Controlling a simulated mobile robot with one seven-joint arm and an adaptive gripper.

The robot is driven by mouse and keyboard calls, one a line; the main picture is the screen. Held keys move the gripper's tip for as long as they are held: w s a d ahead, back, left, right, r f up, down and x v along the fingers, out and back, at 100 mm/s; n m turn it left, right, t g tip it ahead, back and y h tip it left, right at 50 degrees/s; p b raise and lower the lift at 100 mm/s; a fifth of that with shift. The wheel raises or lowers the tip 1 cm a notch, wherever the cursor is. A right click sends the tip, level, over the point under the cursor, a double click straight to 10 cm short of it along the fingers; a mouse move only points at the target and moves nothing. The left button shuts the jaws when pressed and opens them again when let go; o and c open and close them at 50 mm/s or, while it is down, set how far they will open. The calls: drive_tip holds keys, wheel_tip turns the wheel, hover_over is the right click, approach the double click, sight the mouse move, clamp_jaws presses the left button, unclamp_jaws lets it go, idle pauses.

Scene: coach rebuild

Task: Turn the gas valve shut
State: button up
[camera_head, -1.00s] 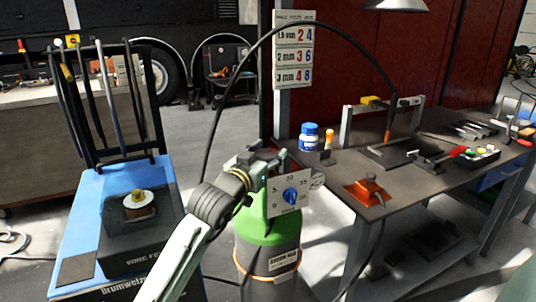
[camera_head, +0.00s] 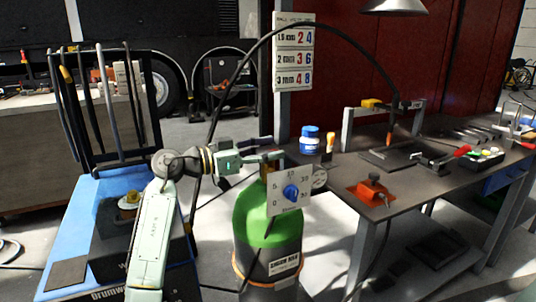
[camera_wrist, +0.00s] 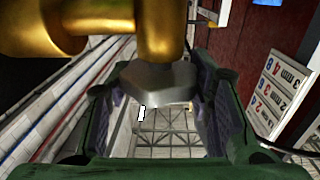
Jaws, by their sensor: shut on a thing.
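The green gas cylinder (camera_head: 262,225) stands upright at the middle of the head view. The gas valve is at its top, with a brass body (camera_wrist: 160,35) and a grey faceted knob (camera_wrist: 158,82) in the wrist view. My gripper (camera_head: 266,153) is at the cylinder's top, beside the valve, reaching in from the left. In the wrist view its dark-lined fingers are on both sides of the knob, shut on it. A white dial plate (camera_head: 289,190) with a blue knob is in front of the valve and partly hides it in the head view.
A round gauge (camera_head: 320,179) sits right of the dial plate. The workbench (camera_head: 345,168) stands close on the right, with an orange device (camera_head: 368,192) and a blue-capped jar (camera_head: 310,140). A blue cart (camera_head: 68,235) is on the left. A black cable (camera_head: 226,88) arches overhead.

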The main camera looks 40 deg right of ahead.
drive_tip(key=m+g, duration=0.1)
drive_tip(key=m+g+y+p, duration=0.1)
drive_tip(key=g, duration=0.1)
drive_tip(key=m+g+y+p, duration=0.1)
drive_tip(key=g, duration=0.1)
drive_tip(key=shift+d+r+m, duration=0.1)
drive_tip(key=shift+r+m, duration=0.15)
drive_tip(key=shift+m, duration=0.05)
drive_tip(key=shift+f+m+g+y+p, duration=0.1)
drive_tip(key=shift+m+g+y+p, duration=1.15)
drive_tip(key=shift+g+y, duration=0.2)
drive_tip(key=shift+m+g+y, duration=0.25)
drive_tip(key=shift+g+y, duration=0.1)
drive_tip(key=shift+f+m+g+y+p, duration=0.3)
drive_tip(key=shift+y+p, duration=0.1)
drive_tip(key=shift+p, duration=0.15)
drive_tip(key=o, duration=1.2)
drive_tip(key=shift+r, duration=0.1)
drive_tip(key=shift+f+n+t+h+b, duration=0.2)
drive_tip(key=shift+n+t+h+b, duration=0.4)
drive_tip(key=shift+h+b, duration=0.2)
